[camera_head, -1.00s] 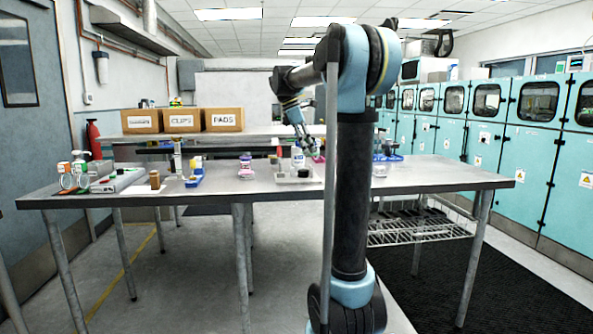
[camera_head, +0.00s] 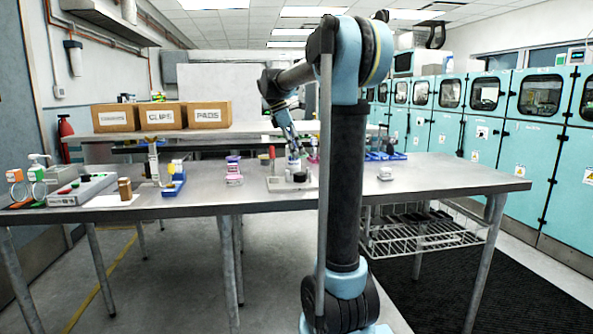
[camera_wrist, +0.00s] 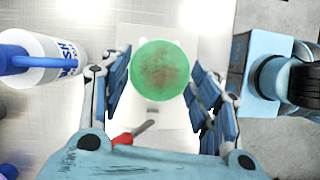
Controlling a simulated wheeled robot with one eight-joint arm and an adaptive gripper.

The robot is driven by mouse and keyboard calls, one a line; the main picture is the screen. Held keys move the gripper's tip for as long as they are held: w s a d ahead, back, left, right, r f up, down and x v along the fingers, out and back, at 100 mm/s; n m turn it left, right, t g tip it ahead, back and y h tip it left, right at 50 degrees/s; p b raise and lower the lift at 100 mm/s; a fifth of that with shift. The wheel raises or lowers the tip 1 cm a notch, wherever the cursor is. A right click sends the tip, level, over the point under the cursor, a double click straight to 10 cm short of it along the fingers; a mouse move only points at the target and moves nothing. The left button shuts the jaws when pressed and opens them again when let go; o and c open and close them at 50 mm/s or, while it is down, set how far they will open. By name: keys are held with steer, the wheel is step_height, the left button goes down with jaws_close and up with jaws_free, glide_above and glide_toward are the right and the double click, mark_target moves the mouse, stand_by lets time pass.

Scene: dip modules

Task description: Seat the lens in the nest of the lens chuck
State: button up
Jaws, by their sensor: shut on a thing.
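My gripper (camera_wrist: 161,88) is shut on a round green lens (camera_wrist: 160,70), which looks brownish and mottled in its middle. The lens sits between the two blue-black fingers and faces the wrist camera. In the head view my gripper (camera_head: 293,150) hangs low over the bench, near a grey tray (camera_head: 275,185); the lens is too small to make out there. I cannot pick out the lens chuck or its nest with certainty in either view.
A white wash bottle (camera_wrist: 55,57) stands left of my gripper. A red-handled tool (camera_wrist: 124,138) lies below it. On the bench (camera_head: 430,178) stand pink-and-white containers (camera_head: 233,172), a blue holder (camera_head: 174,187) and dispensers at far left. The bench's right part is mostly clear.

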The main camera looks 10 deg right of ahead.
mark_target(300, 173)
steer(key=shift+f, duration=3.3)
steer(key=o, duration=0.9)
steer(key=shift+f, duration=0.1)
steer(key=shift+c, duration=0.2)
steer(key=s+v, duration=0.1)
steer(key=v, duration=1.1)
steer(key=s+d+f+m+y, duration=0.1)
steer(key=s+d+f+m, duration=0.15)
steer(key=s, duration=0.25)
steer(key=s+d+f+m, duration=0.1)
steer(key=s+f+m, duration=0.15)
steer(key=s, duration=0.25)
steer(key=s+f+m+t+y, duration=0.2)
steer(key=s+f+m, duration=0.9)
steer(key=s+f, duration=1.3)
step_height(300, 173, down, 4)
steer(key=shift+s+d+f+t+y, duration=0.1)
steer(key=shift+s+d+t+y, duration=0.3)
steer(key=shift+y, duration=0.3)
